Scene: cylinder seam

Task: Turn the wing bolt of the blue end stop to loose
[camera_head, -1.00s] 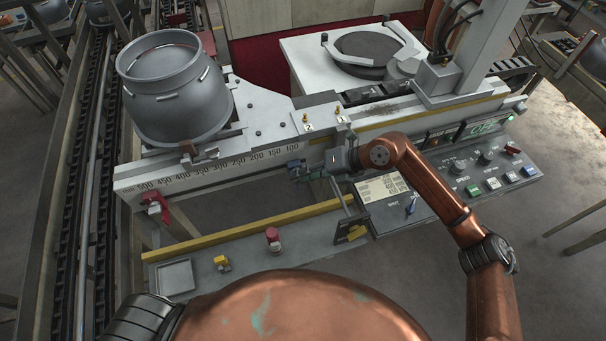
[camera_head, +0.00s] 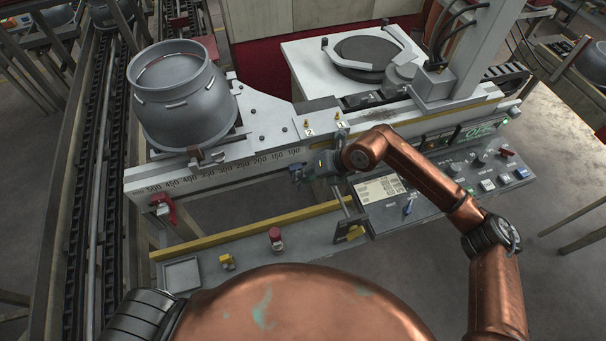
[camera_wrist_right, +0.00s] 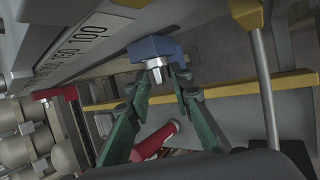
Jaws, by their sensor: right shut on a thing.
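The blue end stop (camera_head: 297,173) sits on the front of the scale rail, near the low end of its numbers. In the right wrist view the end stop is a blue block (camera_wrist_right: 150,48) with a pale metal wing bolt (camera_wrist_right: 156,67) sticking out of it. My right gripper (camera_head: 318,169) reaches the end stop from the right in the head view. Its green fingers (camera_wrist_right: 164,76) are on both sides of the bolt, shut on it. The bolt is hidden in the head view, and its exact turn is hard to tell. My left gripper is not in view.
The scale rail (camera_head: 215,173) runs left with a red clamp (camera_head: 163,205) near its far end. A large grey pot (camera_head: 185,95) stands above it. A control panel (camera_head: 470,180) lies right. A red-capped bottle (camera_head: 275,240) and yellow piece (camera_head: 227,261) stand on the lower shelf.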

